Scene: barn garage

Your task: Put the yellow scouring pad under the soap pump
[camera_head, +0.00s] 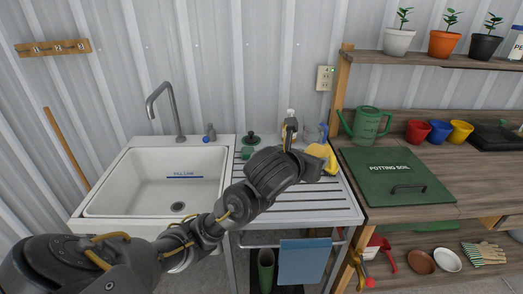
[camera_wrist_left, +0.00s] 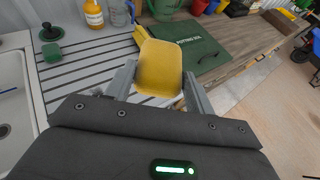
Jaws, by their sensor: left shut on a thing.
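The yellow scouring pad (camera_wrist_left: 160,70) is between the two fingers of my left gripper (camera_wrist_left: 158,90), which is shut on it. In the head view the yellow at the gripper (camera_head: 322,153) is partly hidden by my wrist, over the right side of the ridged drainboard. An amber soap pump bottle with a white top (camera_head: 290,130) stands upright at the back of the drainboard, partly hidden by my gripper; it also shows in the wrist view (camera_wrist_left: 93,15). The pad is apart from it, to its right and nearer. My right gripper is not in view.
A clear jug (camera_head: 313,133) stands right of the bottle. A green block (camera_head: 247,153) and a dark green knobbed item (camera_head: 251,139) are left of it. Another yellow piece (camera_wrist_left: 140,36) shows beyond the pad. The sink (camera_head: 160,180) is left; the front drainboard is clear.

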